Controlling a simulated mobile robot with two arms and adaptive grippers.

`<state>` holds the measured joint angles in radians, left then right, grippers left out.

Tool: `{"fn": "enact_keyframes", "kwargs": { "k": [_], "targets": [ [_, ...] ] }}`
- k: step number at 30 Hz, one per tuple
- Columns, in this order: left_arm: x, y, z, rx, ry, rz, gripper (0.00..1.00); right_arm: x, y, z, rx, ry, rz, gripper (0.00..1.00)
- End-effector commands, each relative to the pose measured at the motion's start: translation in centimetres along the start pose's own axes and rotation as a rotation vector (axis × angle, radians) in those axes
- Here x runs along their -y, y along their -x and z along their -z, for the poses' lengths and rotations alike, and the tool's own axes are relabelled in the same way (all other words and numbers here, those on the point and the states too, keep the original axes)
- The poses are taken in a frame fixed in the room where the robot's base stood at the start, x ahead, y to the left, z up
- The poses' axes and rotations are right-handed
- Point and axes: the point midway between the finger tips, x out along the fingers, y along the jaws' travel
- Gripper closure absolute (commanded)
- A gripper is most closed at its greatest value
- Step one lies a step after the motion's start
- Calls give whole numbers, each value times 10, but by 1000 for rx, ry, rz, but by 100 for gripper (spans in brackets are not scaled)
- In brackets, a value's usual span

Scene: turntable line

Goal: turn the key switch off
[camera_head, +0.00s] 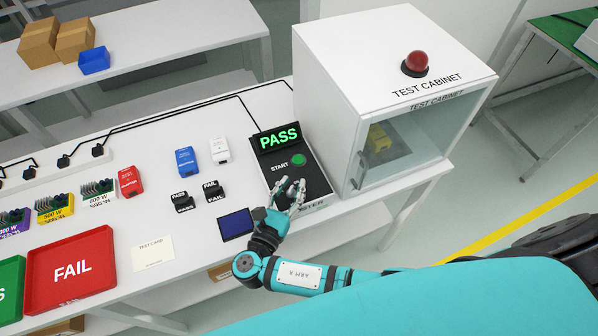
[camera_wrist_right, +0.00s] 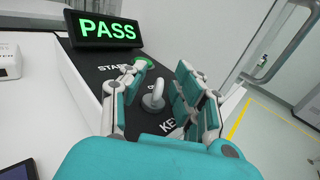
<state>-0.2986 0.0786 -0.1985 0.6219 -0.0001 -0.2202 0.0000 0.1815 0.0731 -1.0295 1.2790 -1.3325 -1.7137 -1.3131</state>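The fingers are open, pointing toward the panel. In the head view my right gripper (camera_head: 296,190) is over the lower part of the panel and mostly hides the key. The label beside the key is partly covered. The display (camera_head: 278,137) reads PASS in green. My left gripper is not in view.
A green START button (camera_head: 298,160) sits just beyond the key. The white test cabinet (camera_head: 345,95) stands close on the right. Left are small blue, white, red and black blocks, a dark blue pad (camera_head: 235,224), and the red FAIL tray (camera_head: 70,272).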

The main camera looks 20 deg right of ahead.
Motion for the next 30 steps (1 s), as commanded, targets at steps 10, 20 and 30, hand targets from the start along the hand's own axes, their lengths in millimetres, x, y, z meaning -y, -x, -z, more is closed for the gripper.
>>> {"fn": "enact_keyframes", "kwargs": {
  "k": [10,20,30],
  "targets": [
    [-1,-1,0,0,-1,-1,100,0,4,0,0,0,1,70],
    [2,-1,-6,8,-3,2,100,0,4,0,0,0,1,100],
    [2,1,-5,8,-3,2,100,0,4,-1,1,1,-5,100]
  ]
}}
